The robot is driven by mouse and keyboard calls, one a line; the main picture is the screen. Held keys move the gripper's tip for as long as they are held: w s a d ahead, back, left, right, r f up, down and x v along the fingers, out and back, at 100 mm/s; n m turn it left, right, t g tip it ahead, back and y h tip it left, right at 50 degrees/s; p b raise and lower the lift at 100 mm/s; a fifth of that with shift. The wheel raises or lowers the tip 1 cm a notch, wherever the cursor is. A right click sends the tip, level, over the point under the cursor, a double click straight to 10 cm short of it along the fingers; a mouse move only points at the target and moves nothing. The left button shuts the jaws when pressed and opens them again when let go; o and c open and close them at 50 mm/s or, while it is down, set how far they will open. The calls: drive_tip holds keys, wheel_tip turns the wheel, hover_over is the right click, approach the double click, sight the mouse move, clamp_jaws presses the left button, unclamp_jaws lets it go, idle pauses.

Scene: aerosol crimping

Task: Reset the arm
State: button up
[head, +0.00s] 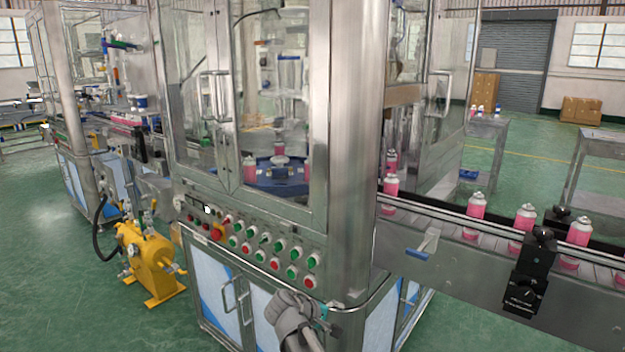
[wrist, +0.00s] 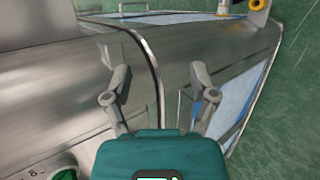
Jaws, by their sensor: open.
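My gripper (wrist: 160,86) shows in the wrist view with its two grey fingers spread apart and nothing between them. Its teal body is at the bottom of that view. The fingers are over the metal edge of the crimping machine, whose brushed steel surface (wrist: 50,80) fills the left of the view. In the head view the grey end of my arm is at the lower middle, in front of the machine's cabinet (head: 228,290) and below the button panel (head: 258,247). The fingertips are not clear there.
Pink aerosol cans (head: 525,217) stand on a conveyor (head: 455,270) at the right. A black sensor box (head: 528,285) is mounted on the conveyor's front. A yellow pump unit (head: 150,262) stands on the floor at the left. Green floor (head: 70,310) is open at the lower left.

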drive_tip(key=s+d+f+m+g+y, duration=0.65)
drive_tip(key=s+d+m+y, duration=0.25)
drive_tip(key=s+d, duration=0.3)
wheel_tip(320, 180, up, 22)
drive_tip(key=s+p, duration=0.1)
drive_tip(key=p, duration=2.2)
drive_tip(key=shift+s+a+t, duration=0.15)
drive_tip(key=shift+a+t, duration=0.2)
drive_tip(key=shift+a, duration=0.05)
drive_tip(key=shift+f, duration=0.15)
drive_tip(key=shift+c, duration=0.2)
